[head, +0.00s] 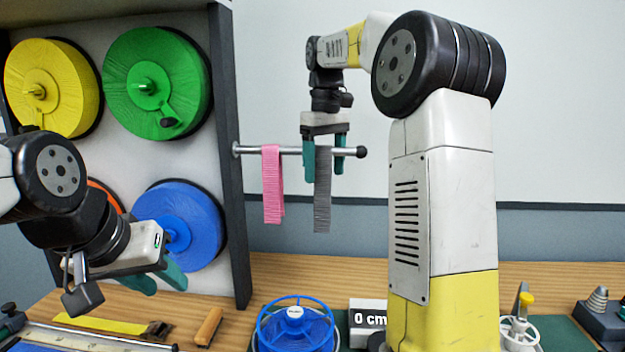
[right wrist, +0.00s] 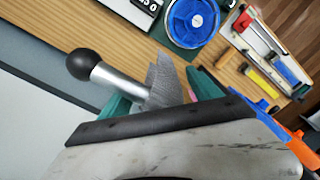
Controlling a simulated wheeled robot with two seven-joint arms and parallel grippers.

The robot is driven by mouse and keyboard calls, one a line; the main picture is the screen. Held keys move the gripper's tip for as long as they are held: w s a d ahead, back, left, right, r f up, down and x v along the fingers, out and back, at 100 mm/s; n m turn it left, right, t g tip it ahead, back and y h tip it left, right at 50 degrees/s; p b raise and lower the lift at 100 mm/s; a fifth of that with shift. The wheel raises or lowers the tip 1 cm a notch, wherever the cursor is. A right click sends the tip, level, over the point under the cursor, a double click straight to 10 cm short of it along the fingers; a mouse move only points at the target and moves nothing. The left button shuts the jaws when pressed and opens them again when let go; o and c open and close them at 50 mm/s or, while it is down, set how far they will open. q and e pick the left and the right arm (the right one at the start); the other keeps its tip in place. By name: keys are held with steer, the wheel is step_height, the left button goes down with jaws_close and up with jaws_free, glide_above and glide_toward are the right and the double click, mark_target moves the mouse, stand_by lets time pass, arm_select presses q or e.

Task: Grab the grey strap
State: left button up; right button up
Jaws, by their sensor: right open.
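The grey strap (head: 322,205) hangs over the metal rod (head: 290,150), near the rod's black end knob. My right gripper (head: 324,168) points down over it, with its green fingers apart on either side of the strap. In the right wrist view the grey strap (right wrist: 165,82) lies between the two open fingers (right wrist: 163,92). I cannot tell whether either finger touches it. My left gripper (head: 160,280) is at the lower left, in front of the reel panel, with its fingers apart and nothing seen between them.
A pink strap (head: 272,185) hangs on the same rod, to the left. Yellow (head: 75,88), green (head: 150,60) and blue (head: 200,215) reels are on the panel. The bench below holds a blue spool (head: 295,325), a "0 cm" display (head: 368,318) and tools.

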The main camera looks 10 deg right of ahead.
steer(key=shift+f, duration=0.15)
step_height(320, 180, down, 3)
steer(key=shift+r, duration=0.15)
stand_by(0.7)
steer(key=c, duration=1)
steer(key=shift+o, duration=0.5)
steer(key=shift+a, duration=0.15)
